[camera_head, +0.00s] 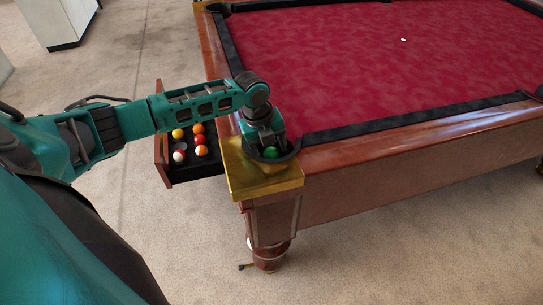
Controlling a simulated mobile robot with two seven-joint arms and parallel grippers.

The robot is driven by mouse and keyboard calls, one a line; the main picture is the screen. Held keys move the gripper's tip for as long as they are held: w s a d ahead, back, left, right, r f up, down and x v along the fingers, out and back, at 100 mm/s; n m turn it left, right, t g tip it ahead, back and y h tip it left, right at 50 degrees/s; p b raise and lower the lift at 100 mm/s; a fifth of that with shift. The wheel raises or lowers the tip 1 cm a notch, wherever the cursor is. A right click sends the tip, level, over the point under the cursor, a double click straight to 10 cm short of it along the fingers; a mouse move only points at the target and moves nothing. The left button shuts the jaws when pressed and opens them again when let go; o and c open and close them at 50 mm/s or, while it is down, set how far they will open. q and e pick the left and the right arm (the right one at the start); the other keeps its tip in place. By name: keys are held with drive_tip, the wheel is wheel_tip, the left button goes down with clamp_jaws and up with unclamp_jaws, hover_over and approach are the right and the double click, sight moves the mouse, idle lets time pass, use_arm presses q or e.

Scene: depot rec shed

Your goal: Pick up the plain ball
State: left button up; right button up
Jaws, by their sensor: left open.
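A plain green ball (270,153) sits in the near corner pocket of the pool table, beside the brass corner plate (262,182). My left gripper (266,144) is open and reaches down into that pocket from above, with its fingers close around the ball. I cannot tell whether the fingers touch it. The gripper and pocket rim hide part of the ball. My right gripper is out of view.
An open drawer (161,158) under the table's left side holds several balls, some plain-looking and some striped. The red cloth (350,60) is clear except for a small white object (403,40). A pale cabinet (58,22) stands at upper left.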

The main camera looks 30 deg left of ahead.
use_arm(q)
drive_tip(key=shift+w+f, duration=0.1)
drive_tip(key=shift+f, duration=0.6)
drive_tip(key=shift+c, duration=0.5)
drive_tip(key=c, duration=0.8)
drive_tip(key=shift+o, duration=0.2)
drive_tip(key=shift+r, duration=0.1)
